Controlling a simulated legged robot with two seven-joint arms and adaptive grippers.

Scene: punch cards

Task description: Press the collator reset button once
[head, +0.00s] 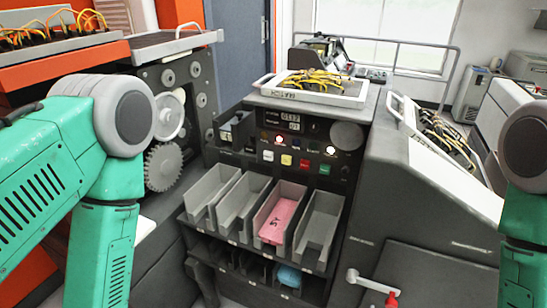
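The collator (362,110) is a dark grey machine in the middle of the head view. Small lamps sit above the buttons, some lit, below a display (290,119). My green arms show at the left and right edges. Both grippers are out of view.
Several grey card pockets (239,207) slope out below the panel; one holds a pink card stack (278,219). A blue item (289,276) lies lower down. Exposed gears (164,166) stand left. A crank with a red knob (390,298) juts out at lower right.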

